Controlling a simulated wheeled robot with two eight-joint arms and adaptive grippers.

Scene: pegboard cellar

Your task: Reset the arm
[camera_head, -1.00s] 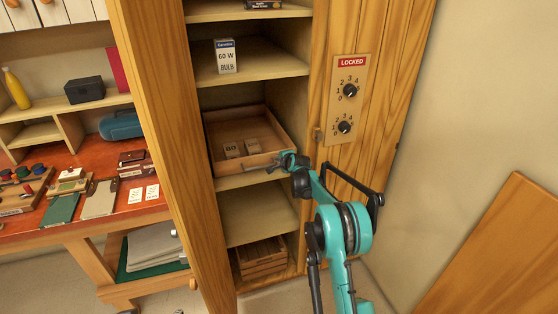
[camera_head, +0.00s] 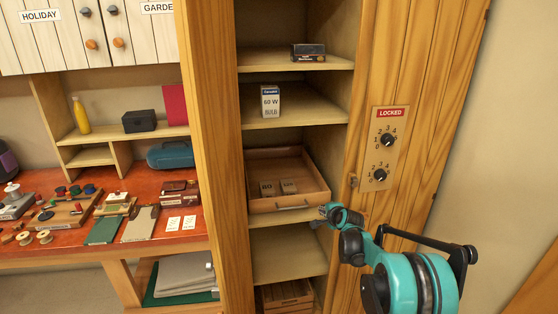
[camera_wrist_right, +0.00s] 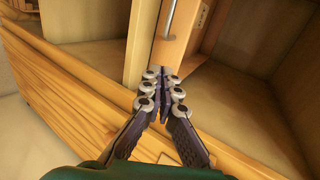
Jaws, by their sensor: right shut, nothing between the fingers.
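My right arm (camera_head: 415,280) is teal and black and comes in from the lower right in the head view. Its gripper (camera_head: 322,219) is in front of the tall wooden cabinet, just below the right part of the wooden drawer (camera_head: 290,205). In the right wrist view the gripper (camera_wrist_right: 163,88) is shut with nothing between its fingers. A metal bar handle (camera_wrist_right: 170,18) on a wooden front shows just beyond the fingertips. I cannot tell whether the fingers touch the wood. My left gripper is not in view.
The cabinet shelves hold a 60 W bulb box (camera_head: 270,101) and a dark box (camera_head: 308,52). A panel marked LOCKED (camera_head: 386,150) with two dials is on the wooden door at right. A red-brown workbench (camera_head: 150,228) with small items stands at left.

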